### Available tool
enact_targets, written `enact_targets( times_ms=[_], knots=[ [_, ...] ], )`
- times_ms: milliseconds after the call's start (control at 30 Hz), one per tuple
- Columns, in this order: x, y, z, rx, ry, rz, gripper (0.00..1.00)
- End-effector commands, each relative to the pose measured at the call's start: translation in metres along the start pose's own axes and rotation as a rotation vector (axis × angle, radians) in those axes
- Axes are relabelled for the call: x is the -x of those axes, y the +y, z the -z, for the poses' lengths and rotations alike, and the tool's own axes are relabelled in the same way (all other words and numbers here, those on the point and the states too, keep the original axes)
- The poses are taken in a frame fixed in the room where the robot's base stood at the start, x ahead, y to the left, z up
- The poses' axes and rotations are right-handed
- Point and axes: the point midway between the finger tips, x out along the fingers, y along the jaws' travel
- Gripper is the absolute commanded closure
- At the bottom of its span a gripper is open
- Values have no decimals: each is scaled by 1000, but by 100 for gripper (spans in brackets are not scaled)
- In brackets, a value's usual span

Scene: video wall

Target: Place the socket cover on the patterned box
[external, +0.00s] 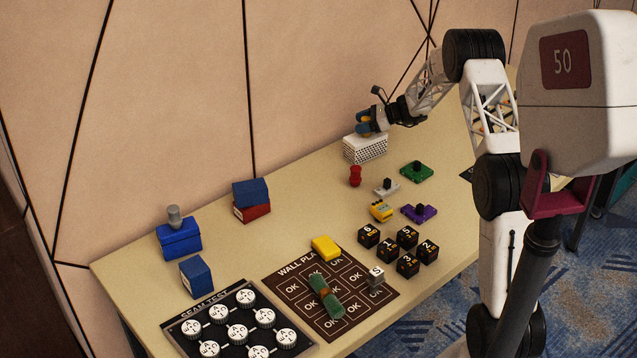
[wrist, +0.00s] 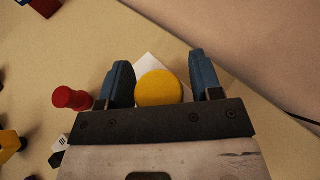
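The patterned box is a white box (external: 365,150) with a perforated-looking side, near the wall at the far end of the table. A pale corner of it (wrist: 150,62) shows beyond the fingers in the wrist view. A round yellow piece, which I take as the socket cover (wrist: 159,87), sits between the two blue fingers of my gripper (wrist: 160,78). A slight gap seems to show at the right finger. The cover's underside is hidden.
A red peg-like piece (external: 355,175) stands close to the box, also in the wrist view (wrist: 72,98). Coloured switch-like blocks and black numbered cubes (external: 407,237) lie nearer. Blue boxes (external: 179,239) stand at left. The wall is close behind the box.

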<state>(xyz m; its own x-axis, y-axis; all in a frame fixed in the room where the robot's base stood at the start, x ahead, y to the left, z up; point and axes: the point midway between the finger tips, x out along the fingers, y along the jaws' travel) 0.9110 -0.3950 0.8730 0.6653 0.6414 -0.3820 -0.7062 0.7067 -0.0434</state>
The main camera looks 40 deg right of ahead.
Motion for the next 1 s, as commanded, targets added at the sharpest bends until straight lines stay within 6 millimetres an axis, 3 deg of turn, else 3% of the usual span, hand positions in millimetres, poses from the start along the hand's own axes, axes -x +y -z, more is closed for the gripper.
enact_targets(
  times_ms=[533,767,1000],
  knots=[
    [8,0,-3,0,0,1,37],
    [34,0,-2,-1,0,2,37],
    [73,-1,-3,0,0,3,37]
  ],
)
